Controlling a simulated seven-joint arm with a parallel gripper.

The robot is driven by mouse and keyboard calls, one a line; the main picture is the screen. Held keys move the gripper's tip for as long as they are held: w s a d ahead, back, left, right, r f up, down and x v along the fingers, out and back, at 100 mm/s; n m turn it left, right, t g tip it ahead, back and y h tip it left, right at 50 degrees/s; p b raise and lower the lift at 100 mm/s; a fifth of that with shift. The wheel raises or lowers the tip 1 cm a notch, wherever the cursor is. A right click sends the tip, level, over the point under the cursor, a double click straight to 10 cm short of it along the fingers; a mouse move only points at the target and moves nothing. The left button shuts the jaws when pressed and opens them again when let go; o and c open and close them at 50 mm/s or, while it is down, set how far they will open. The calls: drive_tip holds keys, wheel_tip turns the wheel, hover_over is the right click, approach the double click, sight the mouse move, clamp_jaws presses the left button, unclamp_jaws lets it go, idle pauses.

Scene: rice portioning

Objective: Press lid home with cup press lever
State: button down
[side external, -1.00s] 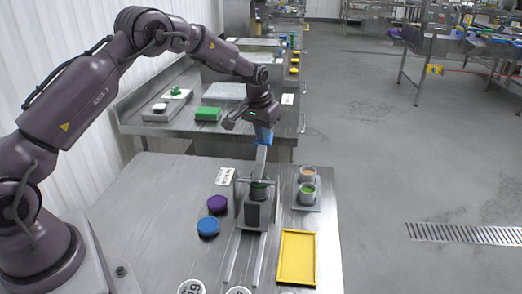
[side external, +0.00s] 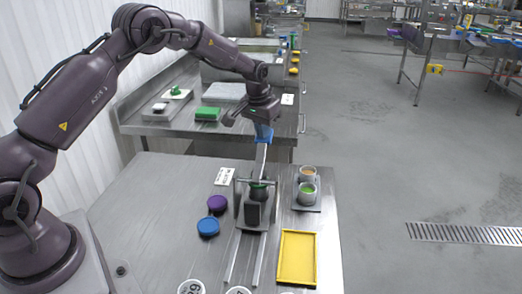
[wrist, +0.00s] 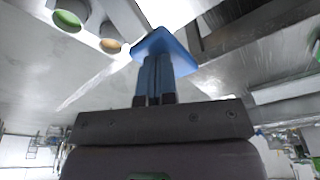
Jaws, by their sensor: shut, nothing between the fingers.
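The cup press (side external: 256,212) stands on the steel table, and its grey lever (side external: 262,153) rises steeply from it. My gripper (side external: 263,138) is above the press, with its blue fingers at the lever's upper end. I cannot tell whether they touch it. In the wrist view the blue fingers (wrist: 155,82) are together, with a wider blue piece (wrist: 164,44) at their far end. A dark rounded part (side external: 259,190) shows inside the press frame. The cup and lid there are largely hidden, and the lid's seating cannot be made out.
A purple disc (side external: 217,203) and a blue disc (side external: 208,227) lie left of the press. Two filled cups, one orange (side external: 308,173) and one green (side external: 307,193), stand to its right. A yellow tray (side external: 297,258) is at front right. Two rails (side external: 232,258) run forward from the press.

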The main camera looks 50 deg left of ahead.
drive_tip(key=shift+s+d+r, duration=0.1)
drive_tip(key=shift+s+r, duration=0.05)
drive_tip(key=shift+r, duration=2.25)
drive_tip(key=s+d+r+m+t, duration=0.1)
drive_tip(key=s+d+r, duration=0.3)
drive_tip(key=s+r, duration=0.35)
drive_tip(key=s+d+r+t, duration=0.1)
drive_tip(key=s+d+r, duration=0.4)
drive_tip(key=s+r, duration=0.3)
drive_tip(key=s+d+m+t, duration=0.1)
drive_tip(key=s+d, duration=0.3)
drive_tip(key=s, duration=1.4)
drive_tip(key=shift+s+d+f+m+h, duration=0.2)
drive_tip(key=shift+f+m+h, duration=0.15)
drive_tip(key=shift+m, duration=0.15)
